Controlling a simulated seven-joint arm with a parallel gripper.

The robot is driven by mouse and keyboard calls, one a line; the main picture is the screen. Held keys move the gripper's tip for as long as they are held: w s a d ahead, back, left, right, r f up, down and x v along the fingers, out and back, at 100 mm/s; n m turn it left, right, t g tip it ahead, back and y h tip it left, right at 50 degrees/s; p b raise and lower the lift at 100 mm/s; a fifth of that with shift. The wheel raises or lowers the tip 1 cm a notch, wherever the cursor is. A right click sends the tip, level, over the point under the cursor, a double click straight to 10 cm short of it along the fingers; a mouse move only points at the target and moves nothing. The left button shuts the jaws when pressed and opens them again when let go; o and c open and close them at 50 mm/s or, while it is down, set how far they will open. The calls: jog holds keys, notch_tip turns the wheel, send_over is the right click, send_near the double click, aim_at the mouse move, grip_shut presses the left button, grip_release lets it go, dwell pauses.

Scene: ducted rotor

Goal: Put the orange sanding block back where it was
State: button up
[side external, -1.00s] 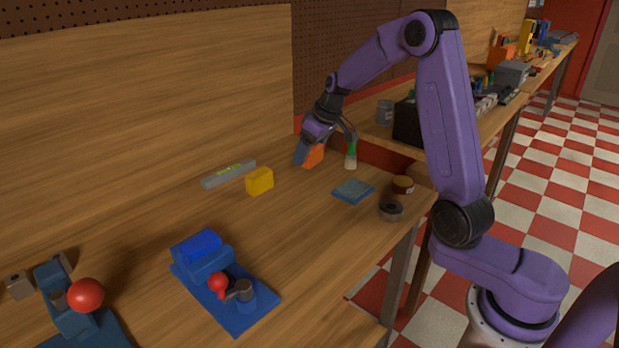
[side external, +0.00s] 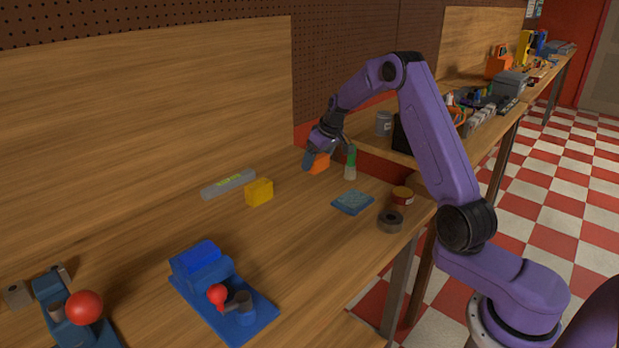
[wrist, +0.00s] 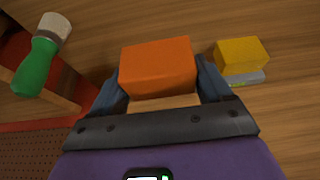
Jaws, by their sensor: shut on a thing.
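The orange sanding block (side external: 319,163) is between the blue fingers of my gripper (side external: 312,160), near the back of the workbench. In the wrist view the block (wrist: 158,66) shows its orange top, with a finger on each side, and my gripper (wrist: 160,85) is shut on it. A tan face of the block shows on the side towards the wrist. Whether the block touches the bench or is just above it, I cannot tell.
A green-handled brush (side external: 350,162) stands just right of the block; it also shows in the wrist view (wrist: 37,65). A yellow block (side external: 259,192) and a spirit level (side external: 228,184) lie to the left.

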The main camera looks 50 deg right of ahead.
jog(key=w+f, duration=0.2)
jog(key=w+d+f, duration=0.1)
jog(key=w+f, duration=0.1)
jog(key=f, duration=0.1)
jog(key=shift+d+f, duration=0.1)
jog(key=shift+f, duration=0.1)
jog(key=shift+w+f, duration=0.15)
jog(key=shift+f, duration=1.45)
jog(key=shift+f, duration=0.15)
jog(key=o, duration=0.9)
jog(key=shift+o, duration=0.2)
jog(key=v, duration=1.2)
jog(key=shift+r, duration=0.25)
